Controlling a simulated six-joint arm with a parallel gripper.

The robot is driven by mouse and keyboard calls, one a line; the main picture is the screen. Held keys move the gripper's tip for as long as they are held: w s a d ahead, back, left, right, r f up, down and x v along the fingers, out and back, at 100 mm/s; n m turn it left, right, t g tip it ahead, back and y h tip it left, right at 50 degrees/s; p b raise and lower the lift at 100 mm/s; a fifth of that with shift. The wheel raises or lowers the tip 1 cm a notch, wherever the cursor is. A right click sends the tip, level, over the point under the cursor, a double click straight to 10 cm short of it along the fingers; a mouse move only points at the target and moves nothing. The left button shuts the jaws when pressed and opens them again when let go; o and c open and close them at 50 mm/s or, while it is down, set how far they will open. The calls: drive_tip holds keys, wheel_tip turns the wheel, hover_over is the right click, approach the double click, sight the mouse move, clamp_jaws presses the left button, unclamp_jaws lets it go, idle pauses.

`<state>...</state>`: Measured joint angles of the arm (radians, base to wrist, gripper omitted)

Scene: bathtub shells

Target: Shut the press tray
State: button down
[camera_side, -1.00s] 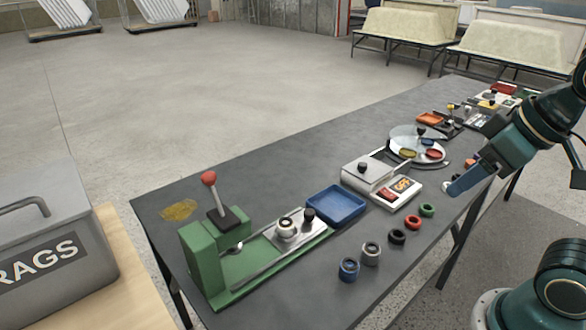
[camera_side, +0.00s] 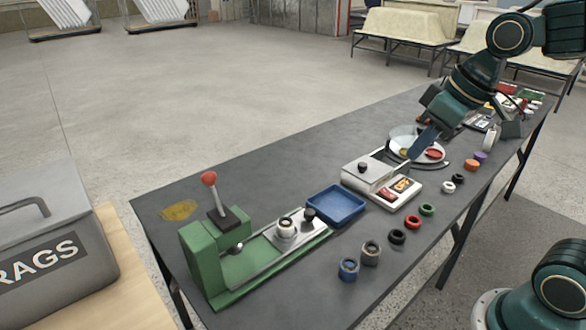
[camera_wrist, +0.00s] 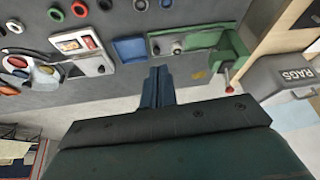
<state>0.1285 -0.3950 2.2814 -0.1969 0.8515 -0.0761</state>
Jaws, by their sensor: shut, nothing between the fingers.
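The green press (camera_side: 205,262) stands at the near left end of the table, with an upright red-knobbed lever (camera_side: 209,180). Its silver press tray (camera_side: 302,230) sits out along the green rails, apart from the press block. A metal ring-shaped part (camera_side: 286,228) and a black knob (camera_side: 309,215) are on the tray. My gripper (camera_side: 417,150) is shut and empty, well to the right of the press, above the table near the turntable. In the wrist view my gripper's blue fingers (camera_wrist: 158,71) point toward the table, and the press (camera_wrist: 229,52) lies to their right.
A blue bin (camera_side: 336,205) lies just right of the tray. Several coloured rings line the front edge, including a blue ring (camera_side: 348,269). A grey RAGS box (camera_side: 50,240) stands at left.

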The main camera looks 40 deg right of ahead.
drive_tip(key=w+d+f+n+g+y, duration=0.1)
drive_tip(key=w+d+f, duration=0.25)
drive_tip(key=w, duration=0.45)
drive_tip(key=w+d+f+n+g+y, duration=0.15)
drive_tip(key=w+f, duration=0.25)
drive_tip(key=w, duration=0.4)
drive_tip(key=w+d+f+y, duration=0.1)
drive_tip(key=w+d+f, duration=0.3)
drive_tip(key=f, duration=0.3)
drive_tip(key=w+d+f+y, duration=0.2)
drive_tip(key=w+d+f, duration=0.1)
drive_tip(key=f, duration=0.4)
drive_tip(key=shift+w+d+t, duration=0.35)
drive_tip(key=shift+w+d, duration=0.05)
drive_tip(key=shift+d, duration=0.2)
drive_tip(key=shift+f, duration=0.1)
drive_tip(key=x, duration=1)
drive_tip(key=shift+a, duration=0.25)
drive_tip(key=shift+s+a, duration=0.2)
drive_tip(key=shift+a, duration=0.4)
drive_tip(key=shift+s+a, duration=0.15)
drive_tip(key=shift+a, duration=0.45)
drive_tip(key=shift+s+a, duration=0.2)
drive_tip(key=shift+a, duration=0.4)
drive_tip(key=shift+a, duration=0.1)
